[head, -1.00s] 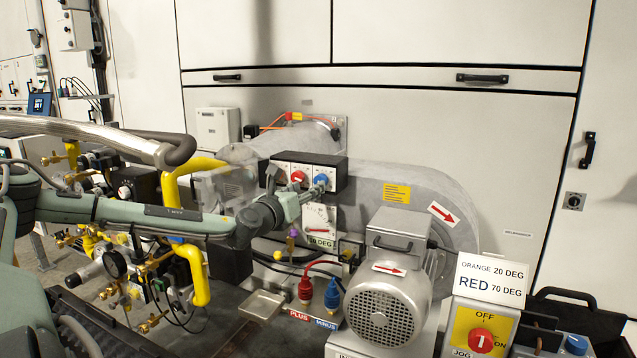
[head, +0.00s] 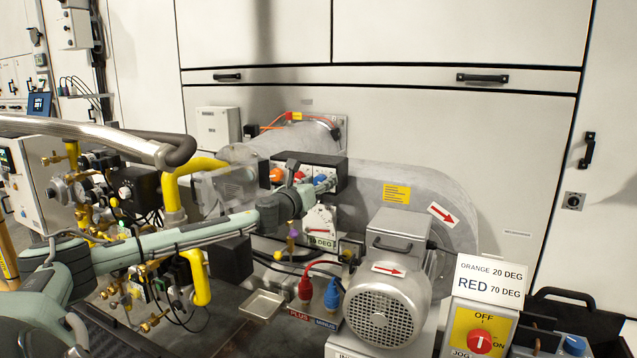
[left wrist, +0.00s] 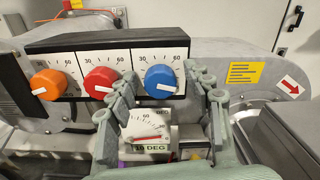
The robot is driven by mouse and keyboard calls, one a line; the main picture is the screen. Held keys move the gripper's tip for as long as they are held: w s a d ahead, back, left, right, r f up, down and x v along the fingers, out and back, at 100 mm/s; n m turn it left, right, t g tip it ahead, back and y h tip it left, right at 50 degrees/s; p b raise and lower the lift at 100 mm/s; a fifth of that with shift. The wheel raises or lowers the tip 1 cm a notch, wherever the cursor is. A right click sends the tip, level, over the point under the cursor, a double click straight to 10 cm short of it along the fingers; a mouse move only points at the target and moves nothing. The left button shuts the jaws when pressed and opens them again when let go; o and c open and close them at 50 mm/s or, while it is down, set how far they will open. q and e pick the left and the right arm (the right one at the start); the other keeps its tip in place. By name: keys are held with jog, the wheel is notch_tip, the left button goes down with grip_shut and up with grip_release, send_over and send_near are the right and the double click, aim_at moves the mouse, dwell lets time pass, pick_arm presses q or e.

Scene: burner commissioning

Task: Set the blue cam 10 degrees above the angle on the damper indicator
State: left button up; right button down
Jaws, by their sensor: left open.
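The blue cam (left wrist: 160,78) is the right-hand knob of three; its white pointer lies almost level, towards the right of its dial. It also shows in the head view (head: 320,180). The damper indicator (left wrist: 146,124) is a white scale with a red needle below the cams, partly covered by a finger; the needle lies near level. My left gripper (left wrist: 163,84) is open and empty. In the left wrist view its fingers stand left and right of the blue cam's lower part, apparently in front of it; contact cannot be told. My right gripper is not in view.
The orange cam (left wrist: 49,84) and red cam (left wrist: 102,81) sit left of the blue one on the black box. A "10 DEG" plate (left wrist: 150,147) sits below the indicator. A sign (head: 490,281) reads orange 20, red 70. A motor (head: 388,300) stands to the right.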

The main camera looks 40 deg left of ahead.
pick_arm(q)
jog(key=c, duration=1.2)
jog(key=shift+o, duration=0.2)
jog(key=shift+n, duration=0.3)
